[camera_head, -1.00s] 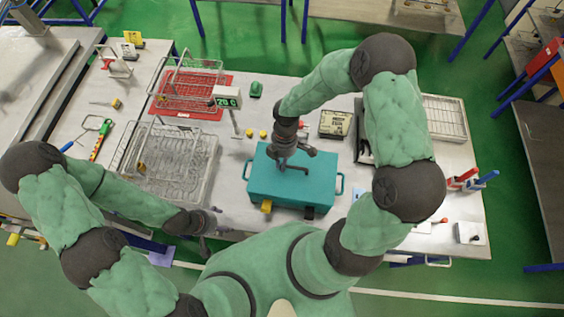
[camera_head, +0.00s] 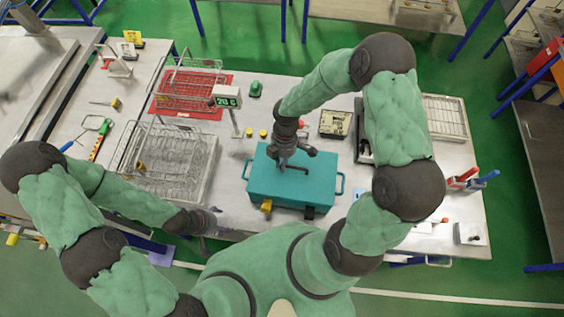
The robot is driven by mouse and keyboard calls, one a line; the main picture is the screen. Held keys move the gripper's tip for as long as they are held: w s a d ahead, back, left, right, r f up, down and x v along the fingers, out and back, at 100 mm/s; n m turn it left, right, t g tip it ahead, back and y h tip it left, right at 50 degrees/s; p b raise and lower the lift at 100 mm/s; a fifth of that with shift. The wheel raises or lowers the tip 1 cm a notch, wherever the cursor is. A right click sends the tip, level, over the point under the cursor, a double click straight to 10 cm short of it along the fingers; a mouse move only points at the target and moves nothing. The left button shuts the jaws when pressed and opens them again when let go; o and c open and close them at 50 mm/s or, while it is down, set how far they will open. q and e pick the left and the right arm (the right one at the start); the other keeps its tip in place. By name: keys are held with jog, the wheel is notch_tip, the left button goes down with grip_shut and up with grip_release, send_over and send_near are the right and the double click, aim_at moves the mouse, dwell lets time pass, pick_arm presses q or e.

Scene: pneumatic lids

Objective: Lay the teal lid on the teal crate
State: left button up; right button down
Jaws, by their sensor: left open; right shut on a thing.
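The teal lid (camera_head: 315,187) lies over the teal crate, with its edges lined up with the crate as far as I can see. The teal crate (camera_head: 340,184) shows mainly by its side handles and the front strip below the lid. My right gripper (camera_head: 291,164) is shut on the lid's handle, at the middle of the lid's top. Whether the lid rests fully on the rim cannot be told from above. My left gripper (camera_head: 212,222) is open and empty near the table's front edge, left of the crate.
A wire basket tray (camera_head: 205,160) stands left of the crate, and a red mat (camera_head: 212,108) with a wire rack lies behind it. A small display (camera_head: 227,97) stands on a post behind the crate. A black-and-cream box (camera_head: 335,123) and a grey tray (camera_head: 445,118) are at the back right.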

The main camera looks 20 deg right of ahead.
jog(key=shift+f, duration=0.15)
jog(key=c, duration=1.2)
grip_release()
jog(key=p+v, duration=0.5)
jog(key=v, duration=0.2)
jog(key=v, duration=1.2)
